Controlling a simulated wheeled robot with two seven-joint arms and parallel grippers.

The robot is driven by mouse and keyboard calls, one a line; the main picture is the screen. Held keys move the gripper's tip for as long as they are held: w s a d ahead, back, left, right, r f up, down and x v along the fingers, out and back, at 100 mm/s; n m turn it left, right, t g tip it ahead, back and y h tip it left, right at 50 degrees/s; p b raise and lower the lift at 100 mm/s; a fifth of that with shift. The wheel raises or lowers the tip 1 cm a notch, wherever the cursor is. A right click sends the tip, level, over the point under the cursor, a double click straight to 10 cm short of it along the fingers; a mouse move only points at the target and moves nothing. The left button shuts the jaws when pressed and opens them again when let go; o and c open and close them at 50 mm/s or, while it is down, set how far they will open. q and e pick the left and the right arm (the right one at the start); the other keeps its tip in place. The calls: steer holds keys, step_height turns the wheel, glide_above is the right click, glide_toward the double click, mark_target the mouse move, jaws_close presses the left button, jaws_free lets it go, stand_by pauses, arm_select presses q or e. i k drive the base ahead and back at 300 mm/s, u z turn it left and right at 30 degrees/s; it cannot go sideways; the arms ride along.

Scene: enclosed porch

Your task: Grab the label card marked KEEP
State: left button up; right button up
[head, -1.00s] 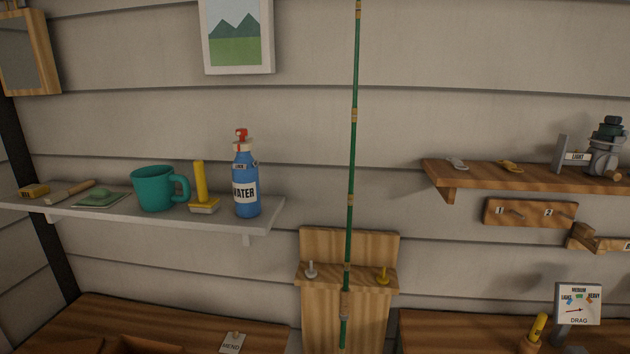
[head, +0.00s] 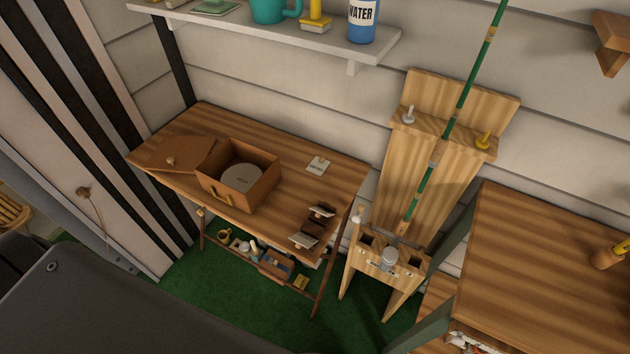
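A small white label card (head: 318,166) with a knob lies on the left wooden table (head: 285,180), near its back edge. Its lettering is too small to read now; a second ago it seemed to read MEND. Two more small pale items, perhaps cards, sit in dark holders at the table's right front: one upper (head: 322,210) and one lower (head: 303,240). I cannot read either, and I cannot make out the word KEEP anywhere. Neither of my grippers is in view.
An open wooden box (head: 264,186) with a grey disc inside stands on the table, its lid (head: 176,155) beside it. A wooden rod stand (head: 388,262) holds a green rod (head: 465,90). Another table (head: 550,265) is at right. Green floor (head: 210,290) shows in front.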

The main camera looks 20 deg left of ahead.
mark_target(320, 211)
steer(key=u, duration=2.45)
steer(key=k, duration=1.6)
steer(key=z, duration=2.1)
